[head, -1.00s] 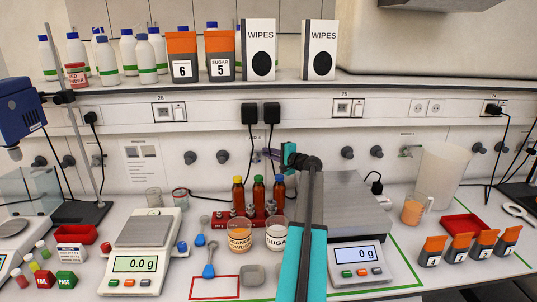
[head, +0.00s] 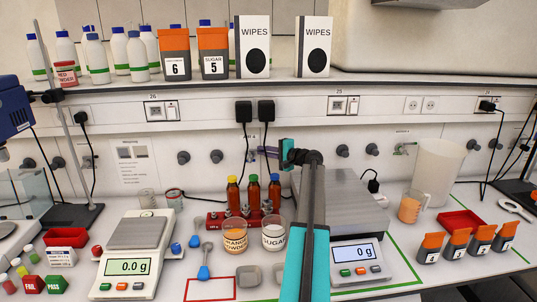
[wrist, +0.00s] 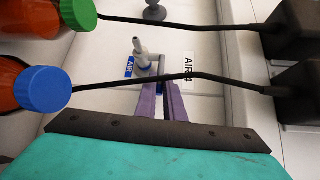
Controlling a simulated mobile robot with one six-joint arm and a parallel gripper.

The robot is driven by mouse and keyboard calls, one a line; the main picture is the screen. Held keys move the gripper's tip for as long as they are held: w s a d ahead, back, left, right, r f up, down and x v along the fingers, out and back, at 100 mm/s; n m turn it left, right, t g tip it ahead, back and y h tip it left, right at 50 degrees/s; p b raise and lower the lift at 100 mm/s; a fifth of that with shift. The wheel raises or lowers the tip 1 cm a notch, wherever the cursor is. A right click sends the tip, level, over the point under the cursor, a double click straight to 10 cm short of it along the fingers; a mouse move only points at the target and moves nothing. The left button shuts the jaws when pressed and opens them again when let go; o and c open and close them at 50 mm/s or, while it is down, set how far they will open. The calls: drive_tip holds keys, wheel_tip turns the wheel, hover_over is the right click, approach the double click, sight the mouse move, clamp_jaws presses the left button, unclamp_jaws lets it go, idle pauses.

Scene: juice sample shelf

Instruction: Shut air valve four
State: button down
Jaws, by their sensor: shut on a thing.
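Air valve four (wrist: 141,57) is on the back wall, a grey nozzle with a blue AIR tag beside the AIR 4 label (wrist: 188,68) in the wrist view. My gripper (wrist: 160,88) has purple fingers that reach the wall at this valve. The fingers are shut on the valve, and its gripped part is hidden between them. In the head view my gripper (head: 260,152) is at the wall behind the bottles, and the valve is too small to make out there. I cannot tell how far the valve is turned.
Bottles with yellow, green and blue caps (head: 253,193) stand in a red rack just below left of my gripper. Black plugs (head: 254,113) and their cables hang close by. A steel-topped scale (head: 340,205) is under my arm. Another wall valve (head: 402,149) is to the right.

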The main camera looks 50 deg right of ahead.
drive_tip(key=shift+s+d, duration=0.1)
drive_tip(key=c, duration=1.8)
unclamp_jaws()
drive_tip(key=shift+c, duration=0.2)
drive_tip(key=s+r+b, duration=0.2)
drive_tip(key=s+b, duration=0.2)
drive_tip(key=s, duration=0.9)
drive_tip(key=shift+s, duration=0.3)
drive_tip(key=shift+f, duration=0.1)
